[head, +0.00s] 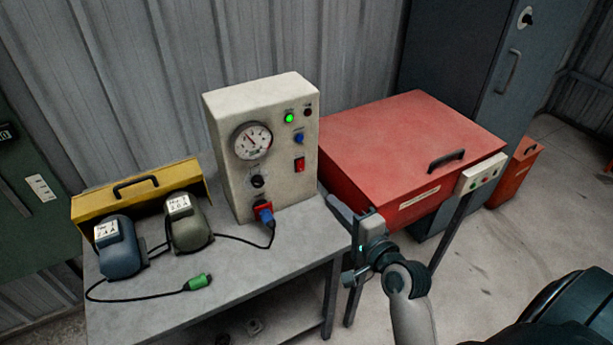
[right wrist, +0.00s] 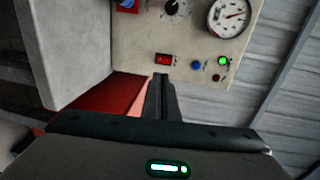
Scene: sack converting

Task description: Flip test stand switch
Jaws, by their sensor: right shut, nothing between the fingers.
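The test stand (head: 226,162) is a cream upright box on the grey table. Its red rocker switch (head: 299,164) sits low on the right of the front panel, below a blue button (head: 298,138) and a lit green lamp (head: 289,117). My right gripper (head: 332,201) is shut and empty, at the right of the stand's front. In the right wrist view the fingertips (right wrist: 161,78) point at the panel close to the red switch (right wrist: 165,59). I cannot tell whether they touch it or which way the rocker is set. My left gripper is not in view.
A blue plug (head: 265,214) sits in the stand's lower socket. Two motors, blue (head: 119,253) and olive (head: 188,225), stand left, with a loose green connector (head: 198,283) before them. A yellow toolbox (head: 95,204) is behind. A red-lidded cabinet (head: 410,140) stands close at right.

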